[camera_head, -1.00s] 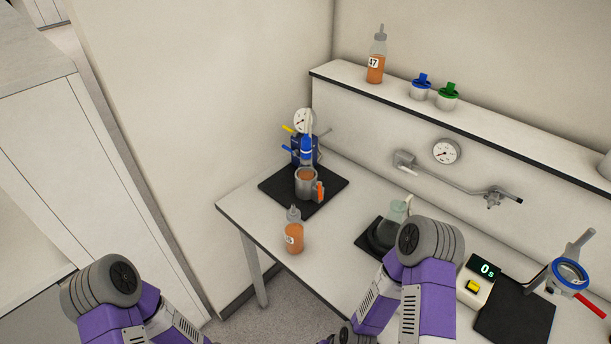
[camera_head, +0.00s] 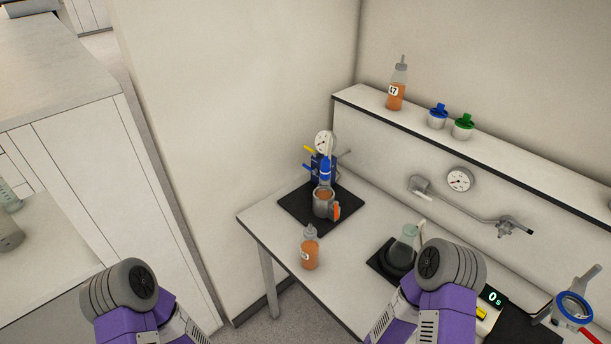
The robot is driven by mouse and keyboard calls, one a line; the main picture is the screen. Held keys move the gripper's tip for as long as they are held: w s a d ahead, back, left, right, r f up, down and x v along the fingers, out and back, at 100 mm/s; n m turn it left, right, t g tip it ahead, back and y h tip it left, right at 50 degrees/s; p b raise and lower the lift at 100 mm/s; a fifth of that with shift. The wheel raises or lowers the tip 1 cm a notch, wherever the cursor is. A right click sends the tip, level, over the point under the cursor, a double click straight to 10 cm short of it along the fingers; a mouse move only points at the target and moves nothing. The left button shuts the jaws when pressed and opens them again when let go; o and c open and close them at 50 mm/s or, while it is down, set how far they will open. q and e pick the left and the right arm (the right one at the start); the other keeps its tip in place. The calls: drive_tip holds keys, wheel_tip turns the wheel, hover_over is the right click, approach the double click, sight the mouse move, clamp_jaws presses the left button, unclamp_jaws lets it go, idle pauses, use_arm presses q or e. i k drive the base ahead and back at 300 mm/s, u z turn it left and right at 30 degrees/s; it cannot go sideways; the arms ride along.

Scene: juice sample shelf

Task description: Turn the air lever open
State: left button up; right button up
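A blue bench device (camera_head: 324,170) with a round gauge (camera_head: 325,142) on top stands on a black mat at the table's back left corner. Small yellow (camera_head: 309,150) and blue (camera_head: 308,167) levers stick out of its left side, and a grey one (camera_head: 345,153) out of its right. Which of them is the air lever, I cannot tell. A metal cup (camera_head: 322,206) of orange liquid stands at the device's front. Both my purple arms come in at the bottom edge, short of the device. Neither gripper is in view.
An orange bottle (camera_head: 310,250) stands near the table's front left edge. A flask (camera_head: 405,248) stands on a black base beside my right arm. A wall pipe (camera_head: 465,207) with a gauge (camera_head: 459,180) runs behind. A white cabinet (camera_head: 75,140) is at left.

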sight(314, 171)
drive_tip(key=z, duration=0.85)
drive_tip(key=k, duration=0.15)
drive_tip(key=u, duration=1.6)
drive_tip(key=i, duration=1)
drive_tip(key=z, duration=0.2)
